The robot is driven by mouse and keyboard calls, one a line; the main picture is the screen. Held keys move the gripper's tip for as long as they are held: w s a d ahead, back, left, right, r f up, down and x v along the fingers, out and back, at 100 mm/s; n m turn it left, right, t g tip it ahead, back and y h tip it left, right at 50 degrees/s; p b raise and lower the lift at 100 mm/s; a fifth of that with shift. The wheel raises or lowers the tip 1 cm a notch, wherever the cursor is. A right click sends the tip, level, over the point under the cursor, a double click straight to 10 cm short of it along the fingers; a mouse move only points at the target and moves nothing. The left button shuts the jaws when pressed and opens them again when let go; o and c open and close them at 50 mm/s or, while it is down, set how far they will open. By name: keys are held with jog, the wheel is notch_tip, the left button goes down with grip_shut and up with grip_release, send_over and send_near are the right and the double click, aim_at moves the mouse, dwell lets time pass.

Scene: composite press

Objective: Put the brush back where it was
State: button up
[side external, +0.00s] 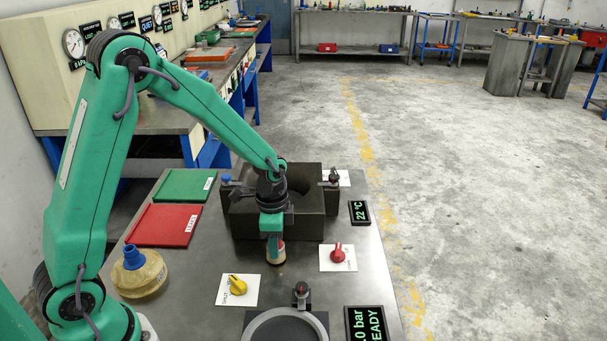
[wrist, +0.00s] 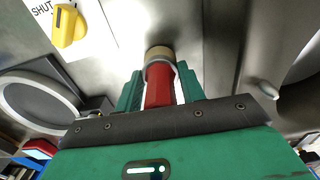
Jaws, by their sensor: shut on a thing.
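My gripper (side external: 272,228) is low over the metal bench, in front of the dark block. It is shut on the brush (side external: 277,254), which hangs below it with the bristles down. In the wrist view, the brush's red handle (wrist: 158,92) is between the green jaws, with a silver ferrule and tan bristles beyond them. I cannot tell whether the bristles touch the bench. The upper part of the handle is hidden by my gripper.
A dark hollow block (side external: 310,228) stands behind my gripper. A yellow knob (side external: 237,285) and red knob (side external: 338,252) sit nearby. A blue-capped jar (side external: 138,271), red tray (side external: 165,225) and green tray (side external: 184,186) are left. A round ring (side external: 250,331) is in front.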

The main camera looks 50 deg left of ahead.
jog(key=shift+f, duration=0.25)
jog(key=o, duration=1)
jog(key=shift+o, duration=0.2)
notch_tip(320, 180, up, 12)
jog(key=shift+r, duration=0.1)
jog(key=shift+r, duration=0.1)
dwell(0.6)
